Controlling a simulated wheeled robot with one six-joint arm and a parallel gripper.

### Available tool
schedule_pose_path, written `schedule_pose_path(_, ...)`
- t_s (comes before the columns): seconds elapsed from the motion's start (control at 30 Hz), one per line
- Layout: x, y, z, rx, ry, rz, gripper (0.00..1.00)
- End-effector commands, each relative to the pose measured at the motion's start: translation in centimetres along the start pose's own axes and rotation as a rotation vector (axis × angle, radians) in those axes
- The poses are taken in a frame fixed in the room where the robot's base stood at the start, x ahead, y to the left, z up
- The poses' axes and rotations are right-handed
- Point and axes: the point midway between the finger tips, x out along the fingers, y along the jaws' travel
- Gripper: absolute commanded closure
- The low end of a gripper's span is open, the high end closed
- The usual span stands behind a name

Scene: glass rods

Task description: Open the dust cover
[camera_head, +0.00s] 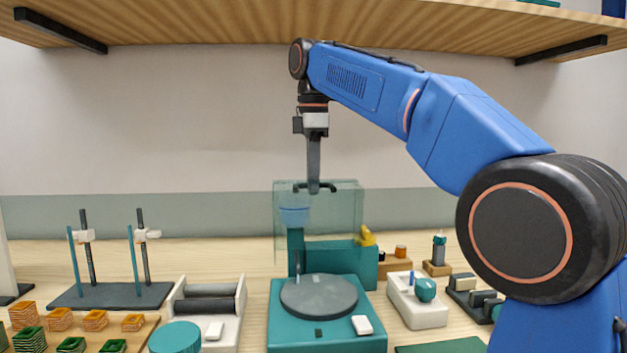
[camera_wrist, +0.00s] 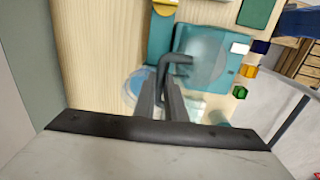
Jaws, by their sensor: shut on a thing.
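The dust cover (camera_head: 343,222) is a clear, green-tinted panel in the head view. It stands raised, roughly upright, above the back of a teal machine (camera_head: 283,333) with a round grey platter (camera_head: 318,296). A dark bar handle (camera_head: 328,187) is at its upper part. My gripper (camera_head: 314,188) points down from above and is shut on this handle. The wrist view shows my gripper (camera_wrist: 166,98) at the dark bent handle (camera_wrist: 176,60), with the platter (camera_wrist: 206,58) beyond. The cover's clear edges are hard to make out there.
A wooden shelf (camera_head: 240,25) hangs overhead, near my raised arm. Left are a rod stand (camera_head: 112,297) and a white roller unit (camera_head: 225,330). Right are a yellow-topped item (camera_head: 366,237) and a white box (camera_head: 417,309) with a teal knob. Open space surrounds the raised cover.

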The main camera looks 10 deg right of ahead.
Motion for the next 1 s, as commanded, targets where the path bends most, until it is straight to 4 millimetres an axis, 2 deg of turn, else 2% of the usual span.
schedule_pose_path(0.27,-0.3,0.3,0.0,0.002,0.005,0.014,1.0)
schedule_pose_path(0.3,-0.3,0.3,0.0,0.002,0.005,0.015,0.8)
schedule_pose_path(0.33,-0.3,0.3,0.0,0.002,0.005,0.015,0.73)
schedule_pose_path(0.37,-0.2,0.3,0.0,0.002,0.005,0.014,0.71)
schedule_pose_path(0.77,-0.2,-0.1,0.0,0.001,0.003,0.021,0.71)
schedule_pose_path(1.0,-0.5,-1.4,0.0,0.0,0.002,0.095,0.71)
